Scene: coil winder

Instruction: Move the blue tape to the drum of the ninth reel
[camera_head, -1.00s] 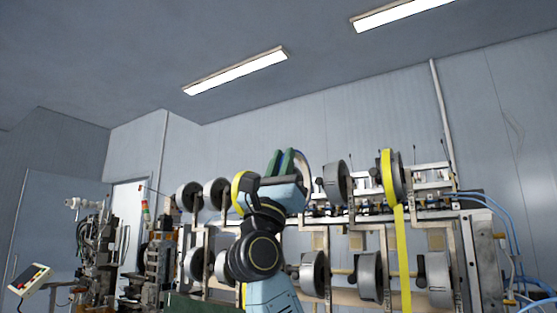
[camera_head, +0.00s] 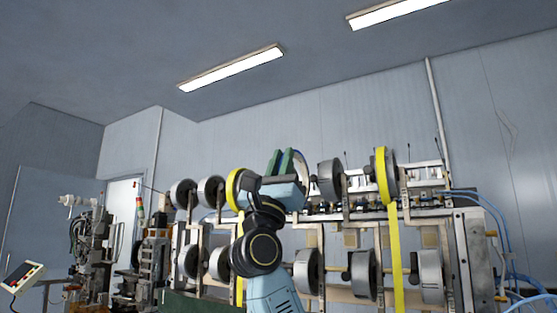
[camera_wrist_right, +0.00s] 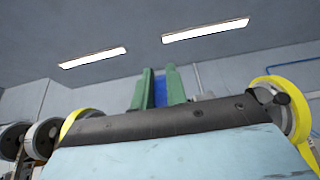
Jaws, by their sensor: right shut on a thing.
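My right gripper (camera_head: 287,161) has green fingers pointing up, in front of the upper row of reels. It is shut on the blue tape, whose blue face (camera_wrist_right: 160,92) shows between the fingers (camera_wrist_right: 160,80) in the right wrist view. In the head view, a thin pale-blue curved edge of the tape (camera_head: 302,160) shows just right of the fingers; the rest is hidden. Grey reel drums stand in an upper and a lower row; a bare upper drum (camera_head: 331,179) is right of the gripper. I cannot tell which is the ninth. My left gripper is not in view.
Yellow tape (camera_head: 382,176) hangs from an upper reel at right, and another yellow reel (camera_head: 234,190) is partly behind my right arm. Lower drums (camera_head: 307,271) stick out below. A control panel (camera_head: 22,276) is at far left. The space above the reels is clear.

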